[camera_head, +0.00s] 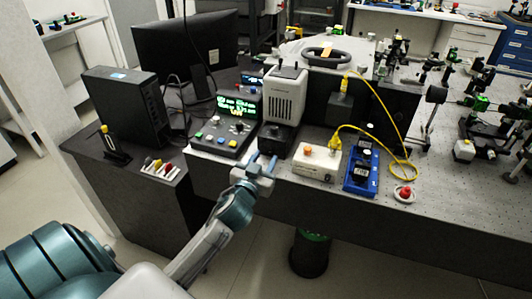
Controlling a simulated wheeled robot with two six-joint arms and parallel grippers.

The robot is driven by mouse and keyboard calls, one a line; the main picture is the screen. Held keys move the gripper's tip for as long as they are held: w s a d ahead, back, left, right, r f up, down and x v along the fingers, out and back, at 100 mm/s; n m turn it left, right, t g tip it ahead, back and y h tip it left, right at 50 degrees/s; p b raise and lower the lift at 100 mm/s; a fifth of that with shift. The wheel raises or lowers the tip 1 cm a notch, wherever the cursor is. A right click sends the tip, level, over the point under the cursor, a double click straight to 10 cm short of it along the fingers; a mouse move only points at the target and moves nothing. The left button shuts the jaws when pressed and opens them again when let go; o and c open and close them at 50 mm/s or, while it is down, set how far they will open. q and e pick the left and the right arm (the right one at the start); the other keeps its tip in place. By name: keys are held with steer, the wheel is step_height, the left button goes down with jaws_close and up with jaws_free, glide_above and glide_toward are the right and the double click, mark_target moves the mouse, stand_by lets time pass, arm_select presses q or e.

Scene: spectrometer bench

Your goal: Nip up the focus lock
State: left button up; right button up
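My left gripper (263,161) is at the front edge of the bench, with its two blue-grey fingers apart and nothing seen between them. It is in front of the grey upright instrument (284,98), whose black lower part (277,139) is just behind the fingers. To its right are a white box (316,168) with an orange button and a blue base (374,177) with black parts on it. No part can be clearly made out as the focus lock at this size. My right gripper is not in view.
A control box (218,143) with a lit green display stands left of the gripper. A yellow cable (384,134) loops over the bench to the white box. A red button (404,192) sits near the front edge. The perforated bench top (450,200) is clear at the front right.

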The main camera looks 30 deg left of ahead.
arm_select(q)
steer(key=shift+x, duration=0.95)
steer(key=shift+c, duration=0.5)
jaws_close()
